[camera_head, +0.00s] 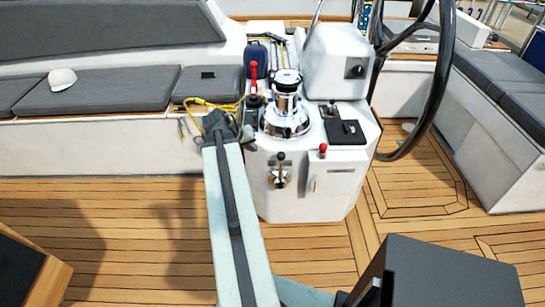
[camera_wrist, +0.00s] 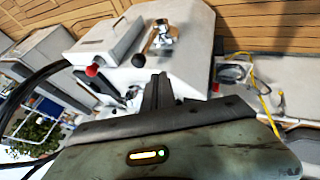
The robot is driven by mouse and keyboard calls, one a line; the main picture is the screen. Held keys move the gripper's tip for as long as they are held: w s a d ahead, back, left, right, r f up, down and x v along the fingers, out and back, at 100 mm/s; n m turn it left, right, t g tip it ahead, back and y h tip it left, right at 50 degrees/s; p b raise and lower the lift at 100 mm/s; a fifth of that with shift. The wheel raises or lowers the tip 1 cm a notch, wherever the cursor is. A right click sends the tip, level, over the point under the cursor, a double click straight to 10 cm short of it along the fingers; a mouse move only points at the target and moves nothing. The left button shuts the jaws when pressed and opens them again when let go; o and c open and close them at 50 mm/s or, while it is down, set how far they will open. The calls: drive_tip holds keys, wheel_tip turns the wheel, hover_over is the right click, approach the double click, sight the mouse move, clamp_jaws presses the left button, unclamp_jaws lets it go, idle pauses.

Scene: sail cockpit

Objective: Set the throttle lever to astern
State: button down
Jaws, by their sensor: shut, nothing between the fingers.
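The lever that looks like the throttle lever (camera_head: 281,164) has a black knob and a chrome mount on the front face of the white console (camera_head: 330,195). Its stick points up in the head view. In the wrist view the same lever (camera_wrist: 149,43) shows beyond my fingers, its black knob towards them. My gripper (camera_wrist: 158,92) is shut and empty, and apart from the lever as far as I can see. In the head view my gripper (camera_head: 243,136) is by the console's left edge, left of and above the lever. Lever markings are not readable.
A red-knobbed lever (camera_head: 323,150) stands right of the throttle lever. A yellow rope (camera_head: 205,103) lies at left. The black steering wheel (camera_head: 440,85) is at right. The teak floor (camera_head: 120,230) is clear.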

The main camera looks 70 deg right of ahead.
drive_tip(key=s+r+b+x, duration=0.1)
drive_tip(key=s+b+x, duration=0.1)
drive_tip(key=b+x, duration=0.6)
drive_tip(key=x, duration=0.4)
drive_tip(key=shift+s+d+b, duration=0.3)
drive_tip(key=shift+d+b, duration=0.1)
